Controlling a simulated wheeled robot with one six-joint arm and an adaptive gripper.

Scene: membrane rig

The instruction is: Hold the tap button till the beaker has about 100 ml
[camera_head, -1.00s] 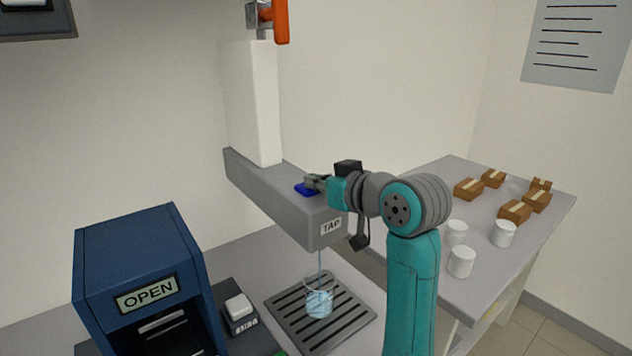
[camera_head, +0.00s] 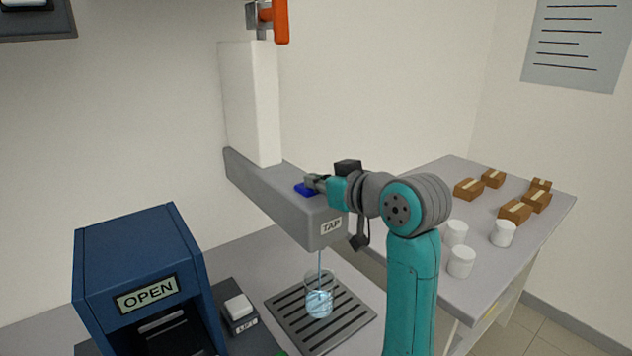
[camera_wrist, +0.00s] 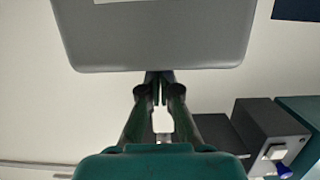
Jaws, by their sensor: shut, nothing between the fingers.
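In the head view, the blue tap button (camera_head: 305,190) is on top of the grey tap housing (camera_head: 262,200), which has a TAP label. My gripper (camera_head: 312,183) is shut and empty, with its fingertips at the button; it hides part of it, and I cannot tell how deep the button is pressed. A thin stream of water (camera_head: 319,268) runs from the housing into the glass beaker (camera_head: 319,298). The beaker stands upright on the slotted drip tray and holds some pale blue water; its graduations are too small to read. In the wrist view, my gripper (camera_wrist: 157,88) shows its fingers together.
A blue machine with an OPEN display (camera_head: 147,294) stands at the left. A small box with a white button (camera_head: 238,306) sits beside the drip tray (camera_head: 352,321). The right table (camera_head: 450,172) holds brown boxes and white jars. An orange-handled valve (camera_head: 280,20) is above.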

